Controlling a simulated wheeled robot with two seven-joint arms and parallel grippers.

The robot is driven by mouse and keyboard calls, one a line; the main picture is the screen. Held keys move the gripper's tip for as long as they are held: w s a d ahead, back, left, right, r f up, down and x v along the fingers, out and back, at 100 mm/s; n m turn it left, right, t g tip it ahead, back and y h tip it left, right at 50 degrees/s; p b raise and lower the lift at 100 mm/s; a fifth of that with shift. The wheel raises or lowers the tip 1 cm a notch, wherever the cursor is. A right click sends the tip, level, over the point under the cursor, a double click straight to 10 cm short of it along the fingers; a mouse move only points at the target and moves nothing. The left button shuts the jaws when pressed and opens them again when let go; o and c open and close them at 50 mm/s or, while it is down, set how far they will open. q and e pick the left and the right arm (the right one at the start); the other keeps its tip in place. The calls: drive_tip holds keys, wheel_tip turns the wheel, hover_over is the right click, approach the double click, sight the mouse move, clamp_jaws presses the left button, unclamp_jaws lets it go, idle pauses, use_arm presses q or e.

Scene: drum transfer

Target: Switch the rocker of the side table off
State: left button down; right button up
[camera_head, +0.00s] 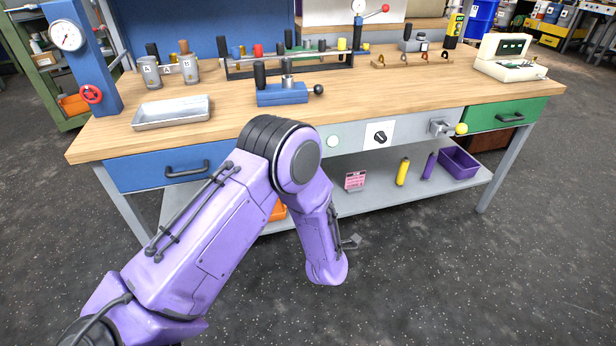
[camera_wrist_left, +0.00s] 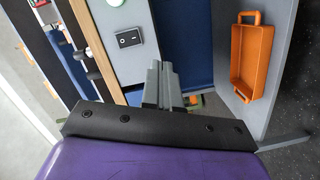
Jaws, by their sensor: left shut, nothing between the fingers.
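The rocker (camera_wrist_left: 129,38) is a small black switch on a light grey panel (camera_wrist_left: 126,68) in the left wrist view, up and to the left of my fingers. Which side of it is pressed is too small to tell. In the head view my purple left arm bends down in front of the table and the rocker does not show, probably hidden behind the arm. My left gripper (camera_wrist_left: 161,68) is shut and empty in the left wrist view. Its grey fingers appear apart from the rocker. My right gripper is in neither view.
The panel also carries a pale round lamp (camera_head: 333,141) and a rotary knob (camera_head: 379,137). Blue drawer (camera_head: 170,164) is at left. An orange tray (camera_wrist_left: 252,62) lies on the lower shelf (camera_wrist_left: 225,45).

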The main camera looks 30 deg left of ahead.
use_arm(q)
drive_tip(key=w+r+n+y+b, duration=0.1)
drive_tip(key=w+r+n+y, duration=0.2)
drive_tip(key=r+n+y, duration=0.1)
drive_tip(key=r+n, duration=0.1)
drive_tip(key=n, duration=0.1)
drive_tip(key=shift+w+a+n+g, duration=0.15)
drive_tip(key=shift+w+n+g, duration=0.1)
drive_tip(key=shift+n+g, duration=0.05)
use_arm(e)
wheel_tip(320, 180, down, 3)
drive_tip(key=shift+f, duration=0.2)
use_arm(q)
drive_tip(key=shift+r, duration=0.1)
drive_tip(key=b+x, duration=0.1)
drive_tip(key=x, duration=1.3)
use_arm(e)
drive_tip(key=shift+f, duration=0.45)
